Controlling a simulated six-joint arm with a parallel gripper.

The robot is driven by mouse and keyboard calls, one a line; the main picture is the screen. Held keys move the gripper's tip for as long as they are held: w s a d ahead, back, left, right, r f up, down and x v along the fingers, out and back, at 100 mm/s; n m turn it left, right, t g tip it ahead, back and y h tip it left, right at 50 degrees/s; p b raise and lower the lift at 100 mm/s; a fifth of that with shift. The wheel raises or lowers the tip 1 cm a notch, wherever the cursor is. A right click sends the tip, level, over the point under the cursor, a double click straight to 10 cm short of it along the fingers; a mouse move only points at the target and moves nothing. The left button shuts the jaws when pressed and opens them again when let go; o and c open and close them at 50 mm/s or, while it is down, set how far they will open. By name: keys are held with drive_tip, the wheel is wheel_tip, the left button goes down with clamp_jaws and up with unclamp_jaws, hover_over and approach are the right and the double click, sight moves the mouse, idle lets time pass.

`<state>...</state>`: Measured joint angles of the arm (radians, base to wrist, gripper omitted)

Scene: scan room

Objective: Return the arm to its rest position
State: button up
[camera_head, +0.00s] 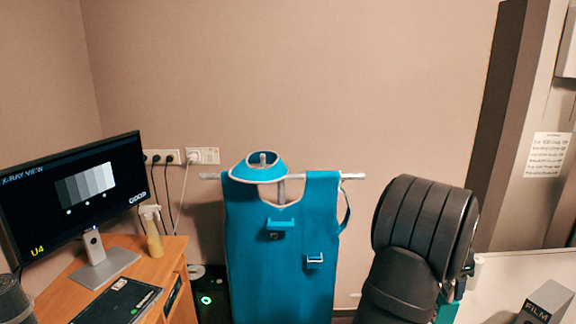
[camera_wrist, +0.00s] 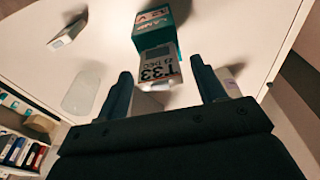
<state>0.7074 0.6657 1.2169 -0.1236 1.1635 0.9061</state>
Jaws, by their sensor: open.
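My arm (camera_head: 425,230) stands at the right in the head view, its dark ribbed links in front of the wall and the white table. The gripper's fingers are not seen there. In the wrist view my gripper (camera_wrist: 162,76) is open, its two dark fingers apart. Nothing is seen held.
A monitor (camera_head: 75,190) stands on a wooden desk (camera_head: 150,268) at the left. A teal apron (camera_head: 280,250) hangs on a rack in the middle. A grey box marked "FILM" (camera_head: 545,303) is on the white table (camera_head: 500,280) at the right. Shelves (camera_wrist: 22,140) show lower left in the wrist view.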

wheel_tip(320, 180, down, 2)
drive_tip(key=shift+d+f, duration=0.1)
drive_tip(key=shift+d, duration=0.05)
drive_tip(key=r, duration=0.5)
drive_tip(key=shift+s+d+r, duration=0.1)
drive_tip(key=shift+s+d, duration=0.05)
drive_tip(key=shift+s, duration=0.15)
drive_tip(key=s+d+r, duration=0.4)
drive_tip(key=s+r, duration=0.2)
drive_tip(key=s, duration=0.4)
drive_tip(key=w+d+f+m, duration=0.1)
drive_tip(key=w+d+f, duration=0.9)
drive_tip(key=w+d, duration=0.25)
drive_tip(key=f, duration=0.5)
drive_tip(key=shift+a, duration=0.4)
drive_tip(key=shift+f, duration=0.75)
